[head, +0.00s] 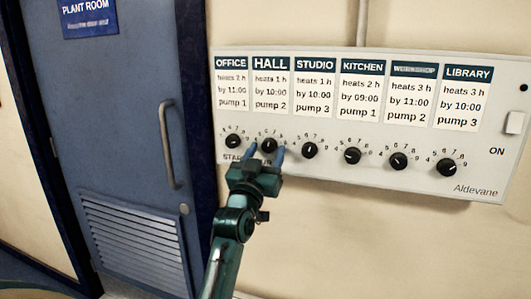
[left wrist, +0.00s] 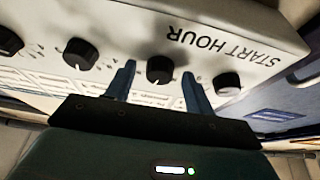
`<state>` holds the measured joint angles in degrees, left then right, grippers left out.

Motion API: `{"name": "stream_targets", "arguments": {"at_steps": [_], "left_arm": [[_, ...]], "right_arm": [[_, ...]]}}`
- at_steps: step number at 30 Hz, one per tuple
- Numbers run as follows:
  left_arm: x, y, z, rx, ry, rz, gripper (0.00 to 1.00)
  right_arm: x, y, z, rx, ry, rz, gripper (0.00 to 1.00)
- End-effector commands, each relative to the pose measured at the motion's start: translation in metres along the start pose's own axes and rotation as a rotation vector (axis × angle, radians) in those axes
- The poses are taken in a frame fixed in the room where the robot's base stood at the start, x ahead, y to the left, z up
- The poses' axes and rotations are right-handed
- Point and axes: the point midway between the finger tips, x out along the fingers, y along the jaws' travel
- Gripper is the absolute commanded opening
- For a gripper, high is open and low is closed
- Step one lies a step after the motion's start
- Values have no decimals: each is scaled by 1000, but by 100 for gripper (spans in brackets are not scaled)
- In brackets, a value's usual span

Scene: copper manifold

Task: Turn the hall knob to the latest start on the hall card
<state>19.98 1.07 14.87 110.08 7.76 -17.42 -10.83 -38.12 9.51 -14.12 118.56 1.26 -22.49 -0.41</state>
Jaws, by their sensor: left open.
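The hall card (head: 270,84) is on the white panel in the head view and reads heats 1 h, by 10:00, pump 2. The hall knob (head: 269,146) is the black dial below it, second from the left. In the left wrist view the hall knob (left wrist: 160,69) sits between my two blue fingers. My left gripper (head: 266,152) is open, with one fingertip on each side of the knob and gaps showing in the wrist view. The knob's exact setting is too small to tell. My right gripper is not in view.
The office knob (head: 233,142) and studio knob (head: 309,151) stand close on either side. Other knobs, cards and a white switch (head: 515,123) are farther right on the panel. A blue door (head: 120,120) with a handle (head: 170,145) is at left.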

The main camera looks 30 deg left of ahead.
Motion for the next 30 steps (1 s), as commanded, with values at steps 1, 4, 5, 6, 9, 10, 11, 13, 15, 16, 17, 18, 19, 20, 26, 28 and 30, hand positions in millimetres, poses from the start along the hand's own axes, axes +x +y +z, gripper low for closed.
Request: {"name": "stream_targets", "arguments": {"at_steps": [1,4,5,6,9,10,11,13,15,16,17,18,19,20,26,28,30], "left_arm": [[0,0,0,0,0,0,53],[0,0,0,0,0,0,53],[0,0,0,0,0,0,53],[0,0,0,0,0,0,51],[0,0,0,0,0,0,43],[0,0,0,0,0,0,40],[0,0,0,0,0,0,38],[0,0,0,0,0,0,32],[0,0,0,0,0,0,26],[0,0,0,0,0,0,24],[0,0,0,0,0,0,21],[0,0,0,0,0,0,18],[0,0,0,0,0,0,16],[0,0,0,0,0,0,13],[0,0,0,6,0,2,9],[0,0,0,16,-1,6,9],[0,-1,0,34,-1,13,9]], "right_arm": [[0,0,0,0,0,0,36],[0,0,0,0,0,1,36],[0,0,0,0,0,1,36],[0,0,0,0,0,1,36],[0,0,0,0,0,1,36],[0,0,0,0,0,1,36],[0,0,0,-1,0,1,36],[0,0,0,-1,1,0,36],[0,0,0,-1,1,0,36],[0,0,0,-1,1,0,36],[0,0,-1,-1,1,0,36],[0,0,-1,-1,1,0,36],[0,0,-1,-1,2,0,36],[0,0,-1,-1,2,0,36],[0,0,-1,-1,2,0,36],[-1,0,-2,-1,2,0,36],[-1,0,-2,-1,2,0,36]]}}
